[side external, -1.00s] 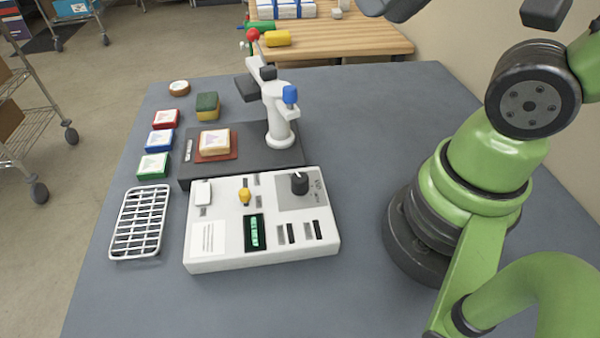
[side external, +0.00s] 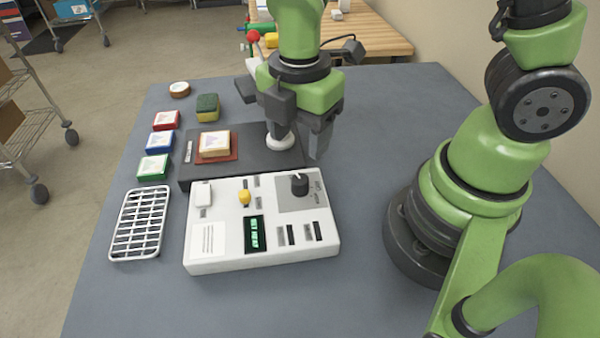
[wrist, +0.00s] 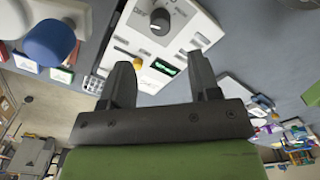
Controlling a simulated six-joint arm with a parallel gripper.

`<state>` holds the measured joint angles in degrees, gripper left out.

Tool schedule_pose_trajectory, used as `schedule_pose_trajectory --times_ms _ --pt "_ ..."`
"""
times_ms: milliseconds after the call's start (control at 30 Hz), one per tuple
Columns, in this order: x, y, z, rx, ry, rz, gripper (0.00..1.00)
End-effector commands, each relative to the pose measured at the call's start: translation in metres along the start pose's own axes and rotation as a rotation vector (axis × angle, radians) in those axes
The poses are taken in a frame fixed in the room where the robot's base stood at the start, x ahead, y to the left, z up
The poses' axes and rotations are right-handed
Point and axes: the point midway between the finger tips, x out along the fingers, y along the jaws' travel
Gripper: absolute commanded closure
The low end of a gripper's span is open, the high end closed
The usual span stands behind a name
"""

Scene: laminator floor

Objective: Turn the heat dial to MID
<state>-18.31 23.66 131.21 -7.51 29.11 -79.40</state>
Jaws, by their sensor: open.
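The heat dial is a black knob (side external: 299,184) on a grey plate at the back right of the white control box (side external: 215,258). In the wrist view the dial (wrist: 160,20) shows near the top centre, beyond my fingers. Its pointer setting is too small to read. My gripper (side external: 300,140) hangs above and behind the box, over the press. It is open and empty, with its fingers apart and not touching the dial. In the wrist view the two fingers of my gripper (wrist: 162,82) stand apart with the box between and beyond them.
The white press post with a blue cap (wrist: 50,40) stands close by, partly hidden behind my gripper in the side view. The box carries a yellow-knobbed lever (side external: 245,196), a white switch and a lit green display (side external: 254,234). A wire rack (side external: 140,222) lies left.

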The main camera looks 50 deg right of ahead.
Motion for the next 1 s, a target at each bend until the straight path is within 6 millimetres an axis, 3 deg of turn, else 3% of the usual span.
schedule_pose_trajectory --times_ms 300,500,967,1000 --pt "0.053 -0.001 0.001 0.005 -0.003 -0.006 0.44" --pt "0.077 -0.001 0.001 0.006 -0.002 -0.003 0.44" --pt "0.087 0.000 0.001 0.007 -0.001 0.001 0.44" --pt "0.087 0.000 0.001 0.007 -0.001 0.001 0.53"
